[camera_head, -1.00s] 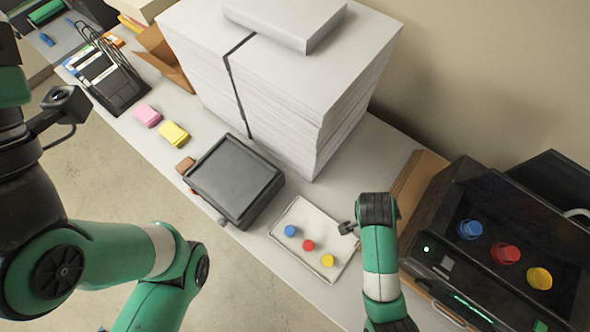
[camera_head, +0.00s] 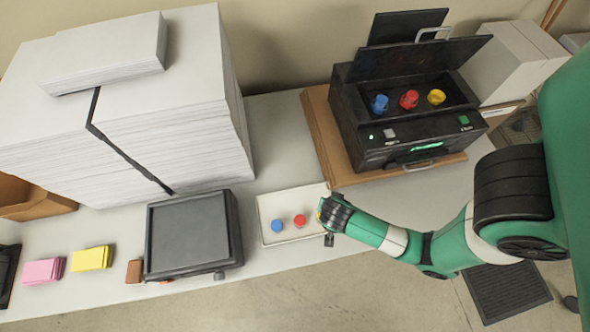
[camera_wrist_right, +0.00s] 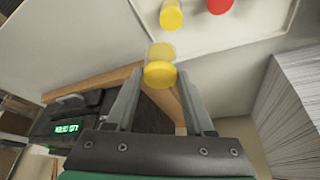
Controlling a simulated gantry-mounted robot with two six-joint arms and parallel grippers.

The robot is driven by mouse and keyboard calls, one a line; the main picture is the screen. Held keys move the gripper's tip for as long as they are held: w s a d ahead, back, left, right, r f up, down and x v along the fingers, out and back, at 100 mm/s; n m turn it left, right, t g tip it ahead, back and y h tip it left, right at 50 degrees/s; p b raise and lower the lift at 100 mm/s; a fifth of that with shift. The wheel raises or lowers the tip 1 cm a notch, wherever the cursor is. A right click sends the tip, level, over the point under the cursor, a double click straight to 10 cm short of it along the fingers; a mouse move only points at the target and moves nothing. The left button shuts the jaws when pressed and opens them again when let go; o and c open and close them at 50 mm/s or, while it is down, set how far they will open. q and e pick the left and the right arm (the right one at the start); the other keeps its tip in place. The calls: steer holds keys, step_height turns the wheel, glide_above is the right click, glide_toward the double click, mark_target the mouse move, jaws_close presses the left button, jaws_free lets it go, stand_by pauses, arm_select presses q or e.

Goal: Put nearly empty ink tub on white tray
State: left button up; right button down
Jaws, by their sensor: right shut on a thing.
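My right gripper (camera_wrist_right: 158,84) is shut on a small tub (camera_wrist_right: 160,72) with a yellow lid and a pale, see-through body, seen in the right wrist view. It holds the tub near the edge of the white tray (camera_wrist_right: 110,28). On the tray stand another yellow tub (camera_wrist_right: 172,15) and a red tub (camera_wrist_right: 220,5). I cannot see how full the held tub is. My left gripper is out of view.
The black machine (camera_head: 400,152) stands open on a brown board (camera_head: 322,130), with blue, red and yellow tubs inside. A dark flat-topped device (camera_head: 190,235) is left of the tray, and tall paper stacks (camera_head: 170,135) stand behind it.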

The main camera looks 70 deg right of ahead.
steer(key=w+d+f+b, duration=0.1)
steer(key=w+f, duration=0.2)
steer(key=w, duration=0.1)
steer(key=w+d+f+b, duration=0.1)
steer(key=w+f, duration=0.2)
steer(key=w, duration=0.1)
steer(key=w+d+f+b, duration=0.1)
steer(key=w+f+b, duration=0.1)
steer(key=w+f, duration=0.1)
steer(key=shift+w+d+f, duration=0.1)
steer(key=shift+w, duration=0.8)
steer(key=shift+w+f, duration=0.2)
steer(key=shift+f, duration=0.15)
step_height(320, 180, down, 3)
steer(key=shift+b, duration=0.7)
steer(key=shift+c, duration=1.4)
jaws_free()
